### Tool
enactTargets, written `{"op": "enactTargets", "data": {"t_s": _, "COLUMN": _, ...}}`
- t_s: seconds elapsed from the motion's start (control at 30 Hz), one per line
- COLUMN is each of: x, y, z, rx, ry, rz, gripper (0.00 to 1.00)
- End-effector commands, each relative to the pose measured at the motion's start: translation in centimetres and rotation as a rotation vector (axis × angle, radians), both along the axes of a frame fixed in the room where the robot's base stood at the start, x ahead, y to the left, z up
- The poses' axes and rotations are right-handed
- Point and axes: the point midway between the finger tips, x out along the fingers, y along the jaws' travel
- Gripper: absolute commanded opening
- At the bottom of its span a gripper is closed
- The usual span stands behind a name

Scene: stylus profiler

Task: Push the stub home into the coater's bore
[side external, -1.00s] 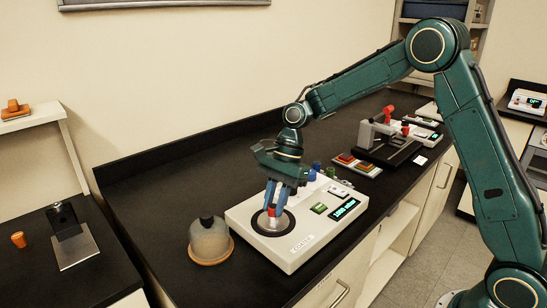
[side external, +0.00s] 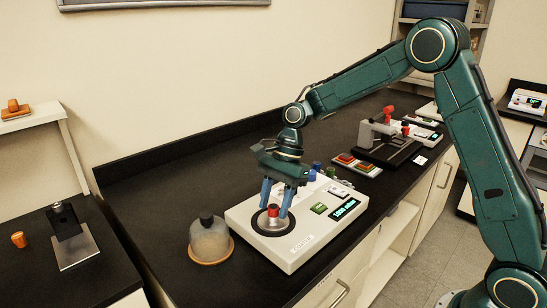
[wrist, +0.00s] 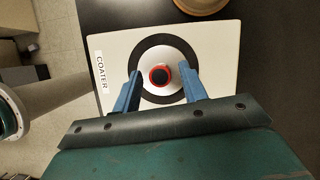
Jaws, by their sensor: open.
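The coater (side external: 298,243) is a white box with a label, a green button and a lit display on its top. A dark ring with a pale disc (wrist: 180,88) inside it lies on its near left part. The stub (side external: 272,211), with a red top and a metallic body, stands upright at the middle of this disc. From above in the wrist view, the stub (wrist: 159,75) shows as a red ring with a dark centre. My gripper (side external: 275,208) is open, its blue fingers spread on both sides of the stub and apart from it. How deep the stub sits in the bore is hidden.
A glass dome (side external: 210,241) with a dark knob stands just left of the coater. Blue and green knobs rise at the coater's back edge. A tray of coloured blocks (side external: 355,164) and a dark instrument (side external: 385,145) stand farther right. The counter behind is clear.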

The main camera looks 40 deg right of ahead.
Motion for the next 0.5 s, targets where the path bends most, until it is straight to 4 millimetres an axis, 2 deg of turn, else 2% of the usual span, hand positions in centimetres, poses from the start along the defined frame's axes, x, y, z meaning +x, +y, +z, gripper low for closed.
{"op": "enactTargets", "data": {"t_s": 0.5, "x": 0.1, "y": 0.0, "z": 3.3, "rx": 0.000, "ry": -0.002, "rz": 0.000, "gripper": 0.42}}
